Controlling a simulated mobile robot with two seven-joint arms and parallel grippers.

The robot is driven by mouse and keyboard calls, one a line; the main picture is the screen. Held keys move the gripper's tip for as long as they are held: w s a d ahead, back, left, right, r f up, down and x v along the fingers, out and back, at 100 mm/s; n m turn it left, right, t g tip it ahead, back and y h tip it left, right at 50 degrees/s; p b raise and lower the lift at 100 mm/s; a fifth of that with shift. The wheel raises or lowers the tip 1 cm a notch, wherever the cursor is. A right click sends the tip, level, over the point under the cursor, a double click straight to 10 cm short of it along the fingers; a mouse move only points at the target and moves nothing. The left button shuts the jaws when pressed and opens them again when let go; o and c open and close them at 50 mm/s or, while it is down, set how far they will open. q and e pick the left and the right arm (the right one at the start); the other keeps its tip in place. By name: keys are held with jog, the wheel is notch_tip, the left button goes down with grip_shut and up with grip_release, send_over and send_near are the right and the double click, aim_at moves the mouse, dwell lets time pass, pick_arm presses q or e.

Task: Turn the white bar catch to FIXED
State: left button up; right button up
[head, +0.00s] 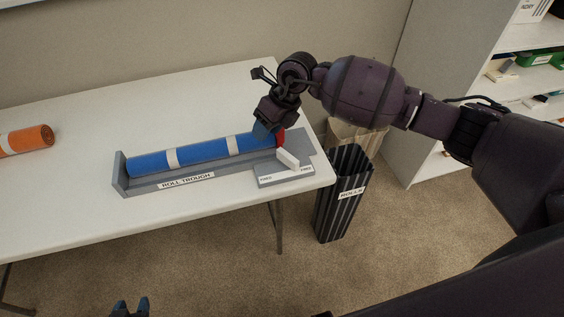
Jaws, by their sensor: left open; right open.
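The white bar catch (288,158) sits on the grey plate (285,174) at the right end of the trough. It lies slantwise, its near end toward the lower right. The plate has two small labels, left and right, too small to read surely. A blue roll (200,153) with white bands and a red end lies in the grey trough labelled ROLL TROUGH (128,183). My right gripper (266,130) is open, just above and behind the roll's red end; I cannot tell if it touches. My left gripper (130,306) is open and empty at the bottom edge, away from the table.
An orange roll (28,140) lies at the table's left. A dark striped bin labelled ROLLS (341,195) stands on the floor by the table's right edge. A white shelf unit (420,110) stands at the right.

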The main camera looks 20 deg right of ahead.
aim_at(292, 159)
jog(key=d+f+h, duration=0.1)
jog(key=d, duration=0.1)
jog(key=d+f+h, duration=0.1)
jog(key=d+h, duration=0.1)
jog(key=s+d+h, duration=0.1)
jog(key=d, duration=0.1)
jog(key=shift+d+f+m+g+h, duration=0.15)
jog(key=shift+f+m+g+h, duration=0.25)
notch_tip(292, 159, down, 10)
jog(key=shift+r+b, duration=0.1)
jog(key=shift+b, duration=0.45)
pick_arm(q)
jog(key=shift+s+a+f, duration=0.15)
jog(key=shift+a+f, duration=0.1)
jog(key=shift+f, duration=0.3)
jog(key=shift+w, duration=0.35)
pick_arm(e)
grip_shut()
